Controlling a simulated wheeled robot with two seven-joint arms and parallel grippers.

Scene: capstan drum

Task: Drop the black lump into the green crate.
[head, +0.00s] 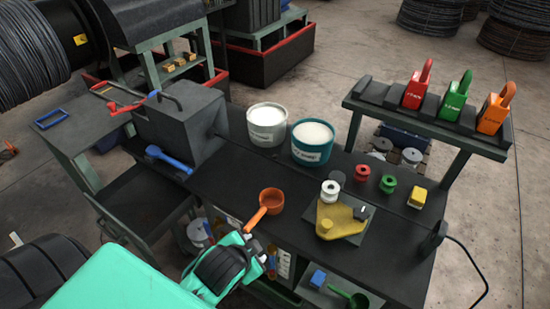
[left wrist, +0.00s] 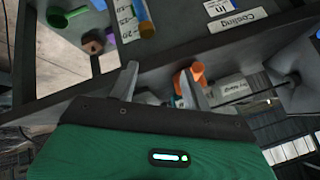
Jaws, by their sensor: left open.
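I cannot make out a black lump or a green crate for certain in either view. My left gripper (head: 257,243) is at the front edge of the dark bench (head: 225,186), close to the handle of an orange scoop (head: 271,199). In the left wrist view its two fingers (left wrist: 158,85) are apart, with nothing held between them. The orange scoop (left wrist: 188,76) shows beyond the fingers, partly behind the right one. My right gripper is not in view.
Two buckets, one white (head: 267,125) and one teal (head: 312,143), stand at the bench's back. Small spools and a yellow block (head: 417,198) stand to the right. Red, green and orange padlocks line a raised shelf (head: 440,117).

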